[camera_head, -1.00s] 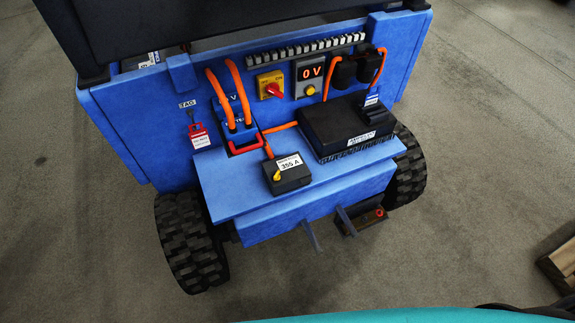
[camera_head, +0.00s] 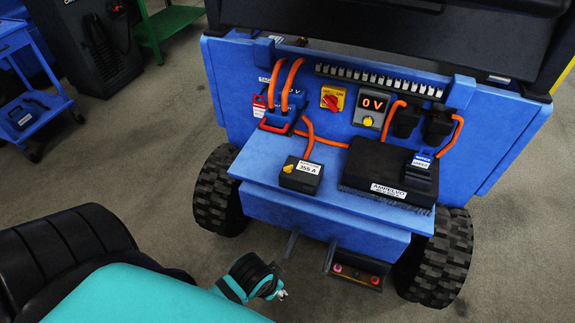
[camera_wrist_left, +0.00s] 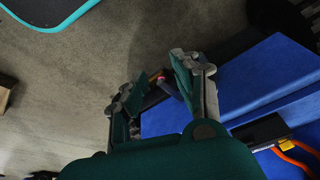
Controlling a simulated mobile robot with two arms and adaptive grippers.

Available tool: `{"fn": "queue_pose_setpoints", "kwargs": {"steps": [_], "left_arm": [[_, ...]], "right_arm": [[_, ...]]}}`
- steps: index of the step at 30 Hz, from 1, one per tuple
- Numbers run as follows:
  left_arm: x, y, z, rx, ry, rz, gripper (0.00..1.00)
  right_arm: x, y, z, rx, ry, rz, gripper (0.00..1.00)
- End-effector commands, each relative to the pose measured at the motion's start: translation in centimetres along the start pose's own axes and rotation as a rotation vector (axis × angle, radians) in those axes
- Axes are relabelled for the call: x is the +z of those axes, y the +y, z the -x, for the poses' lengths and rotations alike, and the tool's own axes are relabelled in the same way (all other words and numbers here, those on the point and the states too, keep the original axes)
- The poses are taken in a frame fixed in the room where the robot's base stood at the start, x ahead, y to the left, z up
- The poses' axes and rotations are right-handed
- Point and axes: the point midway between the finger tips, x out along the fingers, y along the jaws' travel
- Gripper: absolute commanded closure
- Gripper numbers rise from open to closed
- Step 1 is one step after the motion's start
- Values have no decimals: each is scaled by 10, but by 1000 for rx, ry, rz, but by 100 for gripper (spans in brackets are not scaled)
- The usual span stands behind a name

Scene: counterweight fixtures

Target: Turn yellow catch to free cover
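The small yellow catch (camera_head: 290,168) sits on top of a black box-shaped cover (camera_head: 300,177) labelled 355 A, which rests on the blue ledge (camera_head: 262,203) of the cart. An orange cable runs to its back. In the left wrist view, the black cover (camera_wrist_left: 258,131) and a yellow patch, likely the catch (camera_wrist_left: 287,144), show at the lower right. My left gripper (camera_wrist_left: 156,95) is open and empty, off to one side of the ledge, apart from the catch. A dark and teal arm part of mine shows low in the head view; its fingers are not clear there. My right gripper is not in view.
A metal bracket (camera_head: 358,268) sticks out below the ledge. A blue trolley (camera_head: 22,100) stands at the left.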

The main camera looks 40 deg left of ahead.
Motion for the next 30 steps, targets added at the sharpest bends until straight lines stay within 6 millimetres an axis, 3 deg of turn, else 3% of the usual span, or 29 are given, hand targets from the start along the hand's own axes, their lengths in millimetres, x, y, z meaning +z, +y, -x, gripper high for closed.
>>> {"fn": "queue_pose_setpoints", "kwargs": {"steps": [5,8,14,20,23,26,30], "left_arm": [[-24,0,45,19,42,-40,69],[-48,6,68,59,80,-128,69],[-82,11,70,132,106,-299,69],[-116,-2,60,177,103,-441,69],[-136,-20,54,191,92,-501,69],[-163,-56,53,191,74,-543,69],[-211,-138,71,175,57,-528,69]], "right_arm": [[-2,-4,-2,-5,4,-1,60],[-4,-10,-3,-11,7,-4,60],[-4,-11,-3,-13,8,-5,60],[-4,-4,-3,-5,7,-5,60],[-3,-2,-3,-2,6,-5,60],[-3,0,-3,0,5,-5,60],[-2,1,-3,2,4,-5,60]]}}
